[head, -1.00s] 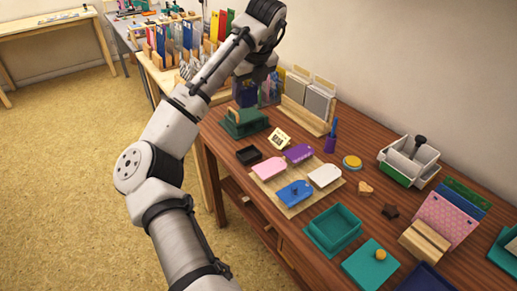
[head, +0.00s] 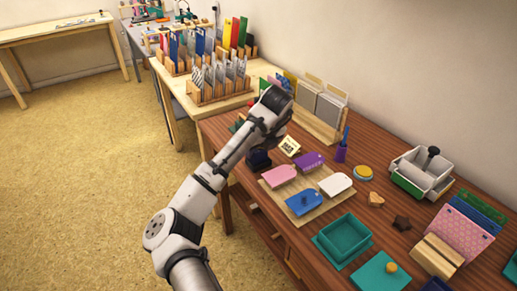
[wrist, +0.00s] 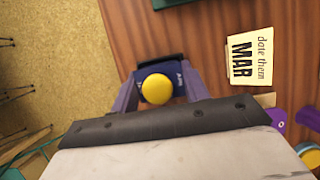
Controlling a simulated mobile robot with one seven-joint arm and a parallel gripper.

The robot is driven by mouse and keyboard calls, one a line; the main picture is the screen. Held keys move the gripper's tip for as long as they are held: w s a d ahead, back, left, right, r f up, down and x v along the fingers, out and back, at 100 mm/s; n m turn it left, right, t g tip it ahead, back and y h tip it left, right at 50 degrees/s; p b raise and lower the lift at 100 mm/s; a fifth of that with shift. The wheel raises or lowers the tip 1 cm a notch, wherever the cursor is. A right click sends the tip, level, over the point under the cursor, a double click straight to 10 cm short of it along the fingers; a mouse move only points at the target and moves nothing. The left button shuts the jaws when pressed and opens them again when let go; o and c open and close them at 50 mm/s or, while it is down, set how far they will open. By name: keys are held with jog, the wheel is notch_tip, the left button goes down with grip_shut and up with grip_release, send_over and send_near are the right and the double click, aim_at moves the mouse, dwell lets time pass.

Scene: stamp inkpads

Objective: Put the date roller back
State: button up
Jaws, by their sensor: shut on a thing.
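The date roller (wrist: 178,79), a dark blue block with a round yellow knob, is between the fingers of my gripper (wrist: 158,86) in the wrist view. My gripper is shut on it. A black edge (wrist: 160,57) shows just beyond the roller, in line with the small black tray seen earlier on the table. In the head view my gripper (head: 260,156) is low over that spot, left of the pink tag. The arm and gripper hide most of the roller and tray there. I cannot tell whether the roller touches the tray's floor.
The "date them MAR" card (wrist: 250,55) stands close right of the gripper; it also shows in the head view (head: 289,146). A board (head: 313,214) with pink, purple, white and blue tags lies in front. A green edge (wrist: 172,3) lies beyond. The table's left edge is near.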

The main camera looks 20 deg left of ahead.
jog(key=shift+f, duration=0.15)
jog(key=shift+f, duration=0.1)
jog(key=o, duration=1.1)
jog(key=shift+f, duration=0.1)
jog(key=shift+c, duration=0.2)
jog(key=v, duration=1.2)
jog(key=shift+p, duration=0.4)
